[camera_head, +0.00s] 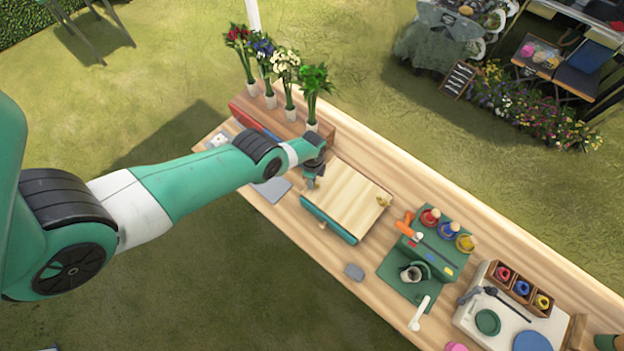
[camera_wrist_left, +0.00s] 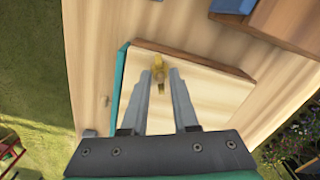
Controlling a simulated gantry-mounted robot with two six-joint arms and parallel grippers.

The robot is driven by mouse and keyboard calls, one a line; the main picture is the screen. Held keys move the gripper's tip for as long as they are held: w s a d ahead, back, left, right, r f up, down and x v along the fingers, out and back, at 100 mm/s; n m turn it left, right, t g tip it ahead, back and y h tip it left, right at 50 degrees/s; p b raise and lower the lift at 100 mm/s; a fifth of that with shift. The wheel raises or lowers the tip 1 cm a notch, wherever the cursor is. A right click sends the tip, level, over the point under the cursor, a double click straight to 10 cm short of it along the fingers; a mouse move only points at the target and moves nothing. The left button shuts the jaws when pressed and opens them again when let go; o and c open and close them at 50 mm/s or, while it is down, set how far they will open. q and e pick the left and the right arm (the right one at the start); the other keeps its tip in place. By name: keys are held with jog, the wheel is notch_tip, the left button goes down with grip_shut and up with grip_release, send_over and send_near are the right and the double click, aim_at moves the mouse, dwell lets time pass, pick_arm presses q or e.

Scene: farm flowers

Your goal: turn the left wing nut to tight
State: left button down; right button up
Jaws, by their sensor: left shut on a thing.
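The wooden press (camera_head: 352,196) with a teal side lies on the long table. It has a pale top board, which also shows in the wrist view (camera_wrist_left: 212,88). My left gripper (camera_head: 312,180) is over the board's left end. In the wrist view its two fingers (camera_wrist_left: 167,78) are shut on the brass left wing nut (camera_wrist_left: 158,62), which shows between and just beyond the fingertips. In the head view the gripper mostly hides this nut. A second brass wing nut (camera_head: 383,200) stands at the board's right end, apart from the gripper.
Several flowers in white vases (camera_head: 311,118) stand behind my gripper on a wooden ledge. A green stand (camera_head: 420,268) with spools is to the right of the press. A grey flat piece (camera_head: 354,271) lies in front.

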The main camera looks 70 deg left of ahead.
pick_arm(q)
jog(key=m, duration=0.4)
jog(key=shift+w+r+m, duration=0.1)
jog(key=shift+m, duration=0.2)
jog(key=m, duration=0.5)
jog(key=shift+m, duration=0.3)
jog(key=m, duration=0.8)
jog(key=shift+m, duration=0.6)
jog(key=c, duration=0.7)
grip_release()
